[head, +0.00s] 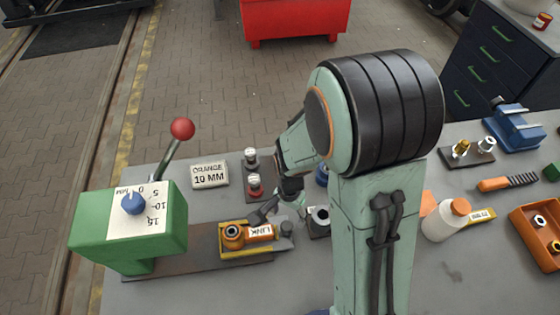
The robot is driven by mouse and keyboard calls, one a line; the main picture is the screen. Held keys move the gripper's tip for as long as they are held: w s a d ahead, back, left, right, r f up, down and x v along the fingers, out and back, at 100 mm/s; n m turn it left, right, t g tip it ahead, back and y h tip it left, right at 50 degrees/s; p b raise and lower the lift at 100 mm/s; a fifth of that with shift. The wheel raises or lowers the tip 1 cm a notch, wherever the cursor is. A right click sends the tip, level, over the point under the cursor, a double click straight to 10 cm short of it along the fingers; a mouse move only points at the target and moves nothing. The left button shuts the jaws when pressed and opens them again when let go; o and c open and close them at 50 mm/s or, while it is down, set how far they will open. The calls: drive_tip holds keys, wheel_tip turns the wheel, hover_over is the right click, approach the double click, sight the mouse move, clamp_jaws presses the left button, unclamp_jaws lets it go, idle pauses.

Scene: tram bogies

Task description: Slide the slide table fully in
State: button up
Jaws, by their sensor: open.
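The slide table (258,257), a small carriage with yellow edges, sits on the dark base plate (192,262), to the right of the green press (130,235) and apart from its body. An orange part labelled LINK (258,233) with a round bushing end lies on it. A dark round knob (286,230) stands at the slide table's right end. My gripper (279,213) is open just behind and above that right end, its fingers pointing down. Whether a finger touches the knob or the table cannot be told. My arm hides the area to the right.
A lever with a red ball (182,129) rises behind the press. A sign reading ORANGE 10 MM (209,174) and small red-and-silver parts (254,186) stand behind the slide. A white bottle (446,220), an orange tray (542,236) and a blue vise (514,127) are at right.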

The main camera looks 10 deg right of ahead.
sight(287, 225)
wheel_tip(287, 225, down, 6)
drive_tip(key=shift+f, duration=0.1)
drive_tip(key=shift+a, duration=0.1)
clamp_jaws()
